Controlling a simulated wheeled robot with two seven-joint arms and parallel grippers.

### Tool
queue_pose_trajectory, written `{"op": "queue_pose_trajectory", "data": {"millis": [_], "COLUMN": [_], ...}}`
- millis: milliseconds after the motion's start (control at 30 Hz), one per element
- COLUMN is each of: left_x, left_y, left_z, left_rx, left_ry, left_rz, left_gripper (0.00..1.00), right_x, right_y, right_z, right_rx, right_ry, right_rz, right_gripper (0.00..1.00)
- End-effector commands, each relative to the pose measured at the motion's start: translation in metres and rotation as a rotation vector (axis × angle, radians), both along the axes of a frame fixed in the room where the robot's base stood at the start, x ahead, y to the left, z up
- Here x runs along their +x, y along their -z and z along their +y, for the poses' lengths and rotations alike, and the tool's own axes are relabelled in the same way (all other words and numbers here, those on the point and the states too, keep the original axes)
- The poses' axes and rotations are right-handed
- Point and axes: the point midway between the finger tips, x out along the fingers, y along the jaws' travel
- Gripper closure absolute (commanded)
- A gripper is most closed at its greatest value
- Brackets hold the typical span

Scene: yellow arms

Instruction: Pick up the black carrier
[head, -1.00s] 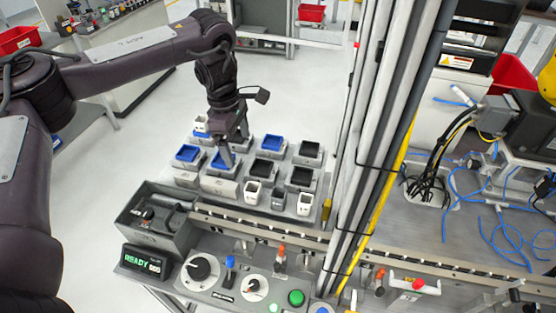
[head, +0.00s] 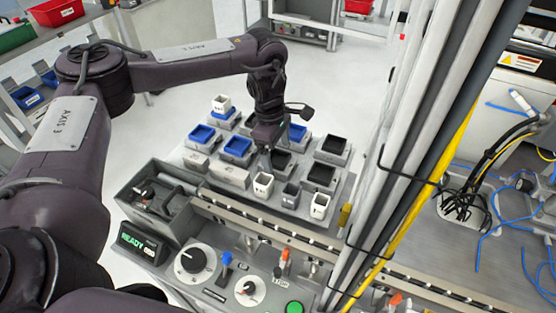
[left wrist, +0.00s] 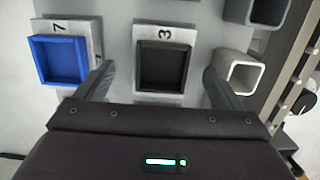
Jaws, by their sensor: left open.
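A square black carrier (left wrist: 165,66) sits in a grey holder marked 3 in the left wrist view, between my left gripper's two spread fingers. In the head view, a black carrier (head: 282,161) shows just right of my left gripper (head: 266,148). The left gripper is open and empty, pointing down over the rack. It also shows in the left wrist view (left wrist: 156,82). Other black carriers (head: 333,146) and (head: 321,175) sit farther right. I cannot tell whether the fingers touch anything. My right gripper is not in view.
A blue carrier (left wrist: 60,62) stands left of the black one, in a holder marked 7. A conveyor rail (head: 270,233) and control panel (head: 215,275) lie nearer. Metal posts (head: 405,130) rise to the right.

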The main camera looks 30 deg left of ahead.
Motion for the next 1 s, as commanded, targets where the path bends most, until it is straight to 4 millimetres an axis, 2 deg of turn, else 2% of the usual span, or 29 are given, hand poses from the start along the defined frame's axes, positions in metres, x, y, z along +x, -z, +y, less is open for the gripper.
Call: {"op": "queue_pose_trajectory", "data": {"millis": [33,200,500,900,933,1000], "left_x": [-0.004,-0.003,-0.003,-0.003,-0.003,-0.003], "left_y": [0.003,0.027,0.033,0.033,0.033,0.032], "left_z": [-0.001,-0.003,-0.004,-0.003,-0.003,-0.004], "left_rx": [0.002,0.001,0.001,0.001,0.001,0.000], "left_ry": [0.002,0.000,0.000,0.000,0.000,0.000], "left_rz": [0.006,0.003,0.001,0.001,0.001,0.000], "left_gripper": [0.11,0.11,0.12,0.65,0.68,0.68], "right_x": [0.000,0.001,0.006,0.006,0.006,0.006], "right_y": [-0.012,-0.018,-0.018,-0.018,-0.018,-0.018], "right_z": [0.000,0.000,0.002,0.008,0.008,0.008], "right_rx": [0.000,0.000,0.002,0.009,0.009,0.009], "right_ry": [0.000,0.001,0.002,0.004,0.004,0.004], "right_rz": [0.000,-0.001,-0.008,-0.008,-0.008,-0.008], "right_gripper": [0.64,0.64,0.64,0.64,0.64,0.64]}}
